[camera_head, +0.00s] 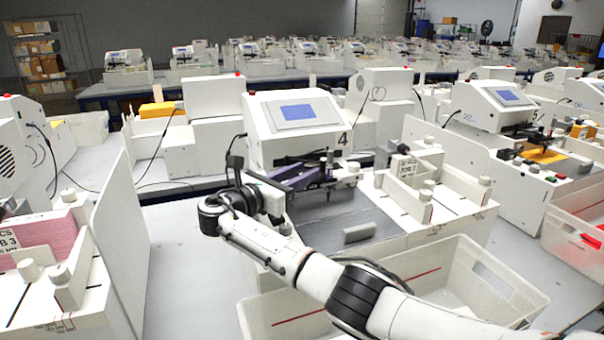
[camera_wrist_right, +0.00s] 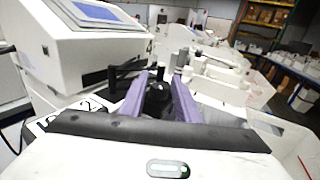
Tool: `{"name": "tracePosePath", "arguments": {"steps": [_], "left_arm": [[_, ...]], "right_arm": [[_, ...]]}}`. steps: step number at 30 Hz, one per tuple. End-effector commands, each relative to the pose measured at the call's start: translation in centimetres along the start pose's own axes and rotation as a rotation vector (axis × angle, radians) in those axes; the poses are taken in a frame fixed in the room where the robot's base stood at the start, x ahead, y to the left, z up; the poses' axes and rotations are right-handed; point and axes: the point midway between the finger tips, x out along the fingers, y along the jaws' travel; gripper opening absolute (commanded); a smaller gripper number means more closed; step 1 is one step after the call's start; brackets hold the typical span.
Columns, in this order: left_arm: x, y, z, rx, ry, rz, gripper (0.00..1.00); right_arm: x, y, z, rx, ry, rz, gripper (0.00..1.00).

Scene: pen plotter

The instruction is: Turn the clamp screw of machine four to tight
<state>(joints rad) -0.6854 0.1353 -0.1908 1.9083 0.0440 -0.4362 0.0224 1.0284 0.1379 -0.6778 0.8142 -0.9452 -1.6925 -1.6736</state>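Machine four (camera_head: 262,150) is a white plotter with a tilted blue screen and a black "4" on its front. My right gripper (camera_head: 318,176), with purple fingers, reaches in at the machine's front, beside a dark upright holder (camera_head: 330,163). In the right wrist view, my right gripper's fingers (camera_wrist_right: 161,80) stand apart. A rounded black knob (camera_wrist_right: 158,99), which looks like the clamp screw, shows between them. I cannot make out whether the fingers touch it. Its marking and turn position are not readable. My left gripper is not in view.
A grey plate with a light grey block (camera_head: 359,232) lies in front of the machine. A white tray with posts (camera_head: 465,192) stands to its right. A translucent bin (camera_head: 535,297) is at the front. A white upright panel (camera_head: 122,225) stands left. Other plotters fill the background.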

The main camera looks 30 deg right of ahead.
Motion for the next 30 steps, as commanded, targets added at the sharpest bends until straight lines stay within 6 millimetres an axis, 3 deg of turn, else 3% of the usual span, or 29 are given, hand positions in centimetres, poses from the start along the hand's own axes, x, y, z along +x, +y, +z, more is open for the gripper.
{"name": "tracePosePath", "arguments": {"steps": [15,21,30], "left_arm": [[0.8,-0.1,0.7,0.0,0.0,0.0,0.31],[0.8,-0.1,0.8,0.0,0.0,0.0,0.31],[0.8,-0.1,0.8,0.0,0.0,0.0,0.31]], "right_arm": [[-8.8,0.1,-0.1,0.001,0.001,0.003,0.29],[-10.0,0.0,0.0,0.0,0.001,0.001,0.29],[-10.0,0.0,0.0,0.0,0.0,0.0,0.29]]}}
